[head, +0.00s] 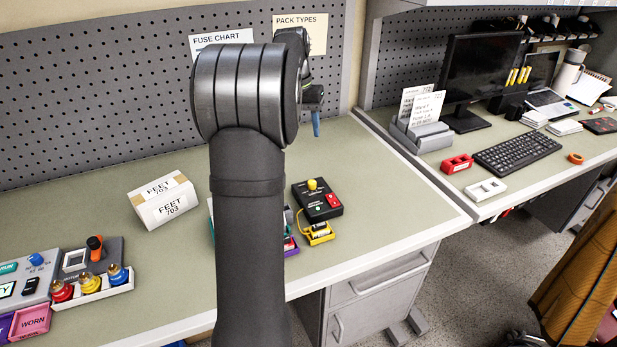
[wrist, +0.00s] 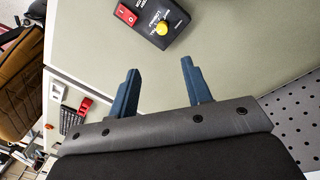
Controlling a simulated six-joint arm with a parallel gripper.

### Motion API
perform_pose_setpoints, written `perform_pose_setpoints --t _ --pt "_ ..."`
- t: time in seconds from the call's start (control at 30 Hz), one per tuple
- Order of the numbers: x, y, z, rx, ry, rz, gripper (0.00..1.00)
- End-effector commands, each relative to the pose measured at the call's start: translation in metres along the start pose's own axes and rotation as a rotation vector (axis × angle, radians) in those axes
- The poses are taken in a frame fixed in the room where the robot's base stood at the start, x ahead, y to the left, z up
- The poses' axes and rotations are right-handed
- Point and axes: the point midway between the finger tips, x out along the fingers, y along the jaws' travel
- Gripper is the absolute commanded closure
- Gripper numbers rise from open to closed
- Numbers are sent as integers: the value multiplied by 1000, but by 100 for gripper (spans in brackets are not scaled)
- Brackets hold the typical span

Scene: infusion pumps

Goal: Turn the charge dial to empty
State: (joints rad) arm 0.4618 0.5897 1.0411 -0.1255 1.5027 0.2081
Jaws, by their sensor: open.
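A black box (head: 318,201) with a yellow dial (head: 313,184) and a red switch stands on the bench, right of my arm. The same box (wrist: 147,14) and yellow dial (wrist: 162,28) show at the top of the wrist view, with the red switch (wrist: 127,13) beside the dial. The print around the dial is too small to read, so I cannot tell its setting. My gripper (wrist: 158,72) is open and empty, its two blue fingers apart. In the head view one blue finger (head: 316,123) shows above and behind the box, apart from it.
A yellow tray (head: 319,233) with a wire sits at the box's front edge. My arm hides part of the items left of it. A white carton (head: 163,200) and a control panel (head: 36,285) with a blue knob (head: 36,259) stand farther left. Bench right of the box is clear.

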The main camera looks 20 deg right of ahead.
Motion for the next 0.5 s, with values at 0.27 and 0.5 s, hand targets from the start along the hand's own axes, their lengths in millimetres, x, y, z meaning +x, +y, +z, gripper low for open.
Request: perform_pose_setpoints --t 0.27,0.5 --pt "5 -16 8 -659 7 91 55" --pt "8 -29 15 -1233 -26 177 55"
